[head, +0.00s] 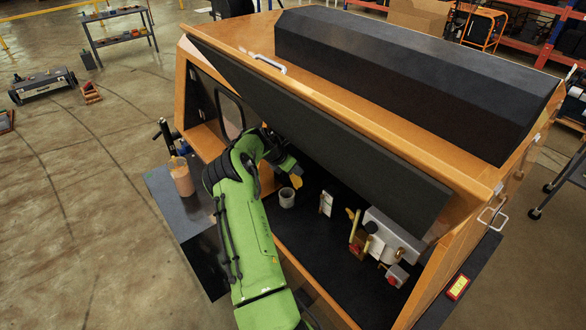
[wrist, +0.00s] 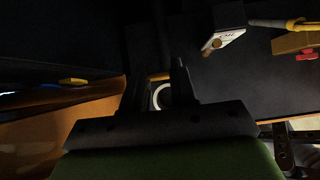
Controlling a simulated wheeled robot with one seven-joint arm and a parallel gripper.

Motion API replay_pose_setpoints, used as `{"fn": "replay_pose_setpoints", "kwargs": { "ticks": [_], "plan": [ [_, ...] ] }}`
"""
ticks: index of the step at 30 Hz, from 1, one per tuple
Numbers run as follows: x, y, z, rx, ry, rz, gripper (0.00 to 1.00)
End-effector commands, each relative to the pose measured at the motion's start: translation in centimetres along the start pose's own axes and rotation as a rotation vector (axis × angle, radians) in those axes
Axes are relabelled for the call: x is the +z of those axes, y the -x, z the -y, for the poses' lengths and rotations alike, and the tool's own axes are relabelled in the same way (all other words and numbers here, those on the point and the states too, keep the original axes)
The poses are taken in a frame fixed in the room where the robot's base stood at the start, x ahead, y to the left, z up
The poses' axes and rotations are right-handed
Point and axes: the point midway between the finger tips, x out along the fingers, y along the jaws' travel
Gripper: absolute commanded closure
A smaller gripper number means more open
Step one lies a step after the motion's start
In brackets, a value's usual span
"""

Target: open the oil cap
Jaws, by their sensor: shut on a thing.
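My gripper (head: 294,174) is inside the open bay of the orange light tower, above a pale round open-topped cup or neck (head: 287,197). In the wrist view my gripper (wrist: 157,75) shows as two dark fingers with a small yellow piece (wrist: 160,76) between them. The gripper is shut on this piece, which looks like the oil cap, but it is mostly hidden and dark. The pale ring (wrist: 162,96) of the cup shows just behind the fingers. I cannot tell whether the yellow piece touches the ring.
A black sloping panel (head: 330,130) overhangs the bay. A small white labelled part (head: 326,203) and a grey box (head: 392,235) with yellow and red fittings stand to the right. The dark bay floor (head: 300,235) between is mostly clear.

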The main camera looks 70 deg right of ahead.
Motion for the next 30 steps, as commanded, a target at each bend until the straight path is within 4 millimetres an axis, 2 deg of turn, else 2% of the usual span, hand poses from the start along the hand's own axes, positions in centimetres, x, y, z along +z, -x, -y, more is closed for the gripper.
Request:
{"fn": "replay_pose_setpoints", "kwargs": {
  "ticks": [2, 3, 8, 20, 23, 30],
  "plan": [
    [-0.3, -0.7, 0.6, -0.016, -0.002, -0.006, 1.00],
    [-0.3, -0.7, 0.6, -0.016, -0.002, -0.006, 0.70],
    [-0.4, -0.6, 0.6, -0.016, 0.000, -0.008, 0.47],
    [-0.4, -0.3, 0.3, -0.011, 0.003, -0.008, 0.47],
    [-0.4, 0.6, 0.3, -0.012, 0.001, -0.007, 0.47],
    [-5.5, 4.4, 0.2, -0.010, 0.005, -0.007, 0.47]
  ]
}}
